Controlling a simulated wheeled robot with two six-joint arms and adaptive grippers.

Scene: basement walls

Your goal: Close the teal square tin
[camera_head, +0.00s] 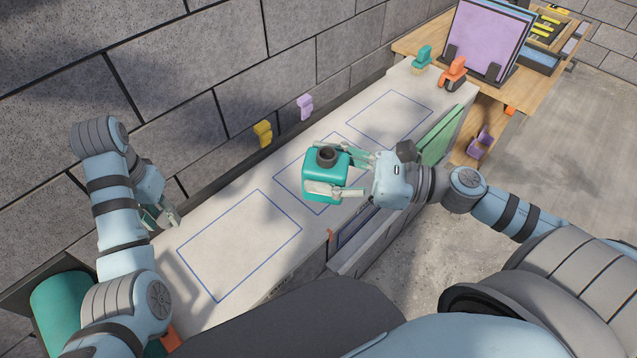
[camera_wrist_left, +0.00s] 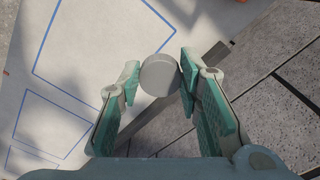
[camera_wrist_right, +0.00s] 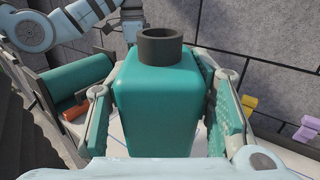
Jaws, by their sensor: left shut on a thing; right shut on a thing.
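The teal square tin (camera_head: 341,166) is held upright above the middle of the pale counter. Its dark grey round neck (camera_head: 326,156) points up and has no cap on it. My right gripper (camera_head: 322,173) is shut on the tin's two sides. The tin also shows between the fingers in the right wrist view (camera_wrist_right: 157,110). My left gripper (camera_head: 166,218) is low over the counter's left end, well apart from the tin. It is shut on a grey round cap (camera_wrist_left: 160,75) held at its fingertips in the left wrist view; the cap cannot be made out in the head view.
The pale counter (camera_head: 225,250) has blue outlined rectangles and much bare room. A block wall runs behind it, with yellow (camera_head: 263,133) and purple (camera_head: 305,107) clips near it. A teal cylinder (camera_head: 62,305) lies at the left. A wooden table (camera_head: 430,40) with a panel rack stands beyond.

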